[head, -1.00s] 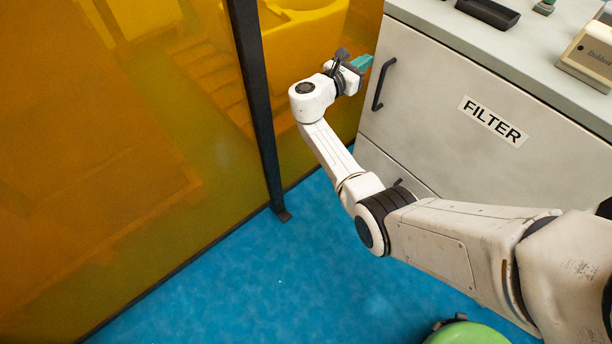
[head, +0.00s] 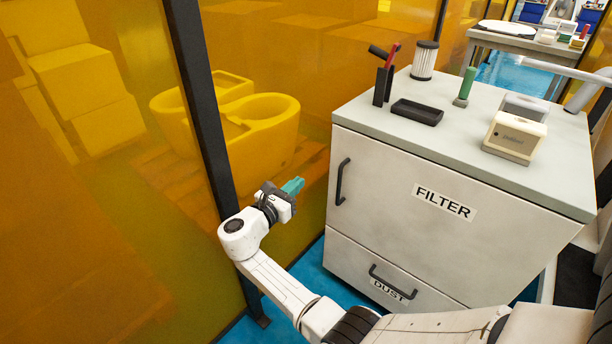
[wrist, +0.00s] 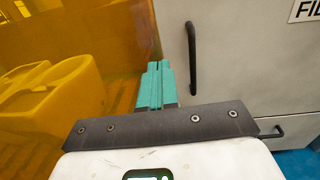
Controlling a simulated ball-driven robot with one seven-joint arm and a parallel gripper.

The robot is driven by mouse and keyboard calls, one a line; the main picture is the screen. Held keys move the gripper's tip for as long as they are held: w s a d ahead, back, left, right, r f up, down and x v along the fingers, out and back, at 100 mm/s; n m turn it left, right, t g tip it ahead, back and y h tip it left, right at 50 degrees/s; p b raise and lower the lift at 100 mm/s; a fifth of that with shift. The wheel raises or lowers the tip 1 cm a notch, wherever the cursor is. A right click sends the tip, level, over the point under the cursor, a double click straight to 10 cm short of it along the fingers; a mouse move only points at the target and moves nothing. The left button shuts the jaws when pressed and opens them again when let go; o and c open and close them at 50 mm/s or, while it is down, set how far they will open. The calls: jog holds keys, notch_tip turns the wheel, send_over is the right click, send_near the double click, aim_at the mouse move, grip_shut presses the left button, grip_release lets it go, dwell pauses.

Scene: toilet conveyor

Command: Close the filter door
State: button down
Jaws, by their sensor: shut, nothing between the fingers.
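The filter door (head: 400,215) is the upper front panel of a grey-white cabinet, with a FILTER label and a black upright handle (head: 342,182) at its left. The door looks flush with the cabinet front. My gripper (head: 293,186) is shut and empty, its teal fingers left of the door's left edge and apart from the handle. In the wrist view the teal fingers (wrist: 155,85) are together, with the filter door (wrist: 240,70) and its handle (wrist: 192,60) to their right.
Below is a DUST drawer (head: 385,280). The cabinet top (head: 470,130) carries a filter cartridge (head: 424,62), a black tray (head: 417,112) and small devices. An amber screen with a dark post (head: 205,110) stands close left of my arm. Blue floor shows below.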

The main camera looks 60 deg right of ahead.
jog(key=shift+w+a, duration=0.15)
jog(key=shift+a, duration=1.15)
jog(key=s+a+f+m+y, duration=0.5)
jog(key=s+f+m+y, duration=0.15)
jog(key=s, duration=0.35)
jog(key=s+a+f+m+y, duration=0.55)
jog(key=s+f+m, duration=0.2)
jog(key=s, duration=0.25)
jog(key=s+a+r+m+t+y, duration=0.2)
jog(key=s+a+m+y, duration=0.3)
jog(key=s+a, duration=0.5)
notch_tip(320, 180, up, 16)
jog(key=w+a+n+p, duration=0.1)
jog(key=p, duration=1.5)
jog(key=shift+w+f+y, duration=0.15)
jog(key=shift+f+y, duration=0.05)
jog(key=shift+y, duration=0.2)
